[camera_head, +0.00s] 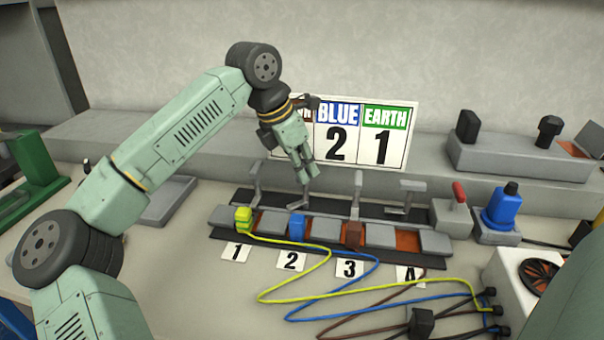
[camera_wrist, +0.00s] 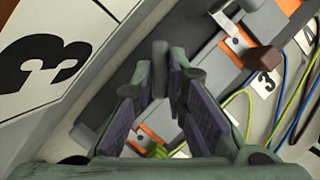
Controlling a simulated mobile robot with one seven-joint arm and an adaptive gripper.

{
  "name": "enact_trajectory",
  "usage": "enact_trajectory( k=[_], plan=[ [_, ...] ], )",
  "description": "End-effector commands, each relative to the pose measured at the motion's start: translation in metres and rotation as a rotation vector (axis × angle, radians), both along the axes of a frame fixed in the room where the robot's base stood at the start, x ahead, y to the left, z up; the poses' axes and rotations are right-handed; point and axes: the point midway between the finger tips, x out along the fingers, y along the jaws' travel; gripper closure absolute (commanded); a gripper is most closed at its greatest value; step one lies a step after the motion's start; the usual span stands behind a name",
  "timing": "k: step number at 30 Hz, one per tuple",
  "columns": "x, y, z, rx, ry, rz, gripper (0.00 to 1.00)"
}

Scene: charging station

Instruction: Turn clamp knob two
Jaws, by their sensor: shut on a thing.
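A terminal block (camera_head: 377,235) on the bench has several grey clamps above slots labelled 1 to 4. My gripper (camera_head: 305,174) reaches down from above to the second clamp from the left. In the wrist view, the fingers (camera_wrist: 161,88) are shut around a dark grey upright piece, clamp knob two (camera_wrist: 160,56). The fingers hide its lower part. The blue plug (camera_head: 297,226) sits in slot two, in front of that clamp. A yellow-green plug (camera_head: 243,217) sits in slot one and a brown plug (camera_head: 353,234) in slot three.
The neighbouring clamps (camera_head: 356,190) stand close beside my gripper. A sign board (camera_head: 385,145) reading BLUE 2 and EARTH 1 stands behind; my arm covers its left part. Yellow, blue and brown cables (camera_head: 350,292) run across the bench front. A red-handled device (camera_head: 453,215) stands right of the block.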

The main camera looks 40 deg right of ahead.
Motion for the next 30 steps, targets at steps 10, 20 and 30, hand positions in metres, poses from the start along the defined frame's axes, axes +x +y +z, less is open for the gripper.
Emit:
enact_trajectory(
  k=[10, 20, 30],
  plan=[
    [-0.0023, 0.0012, -0.0032, 0.003, -0.007, 0.332, 1.0],
    [-0.0053, -0.0002, -0.0024, 0.003, -0.005, 0.613, 1.0],
    [-0.0064, -0.0012, -0.0009, 0.002, -0.002, 0.79, 1.0]
  ],
)
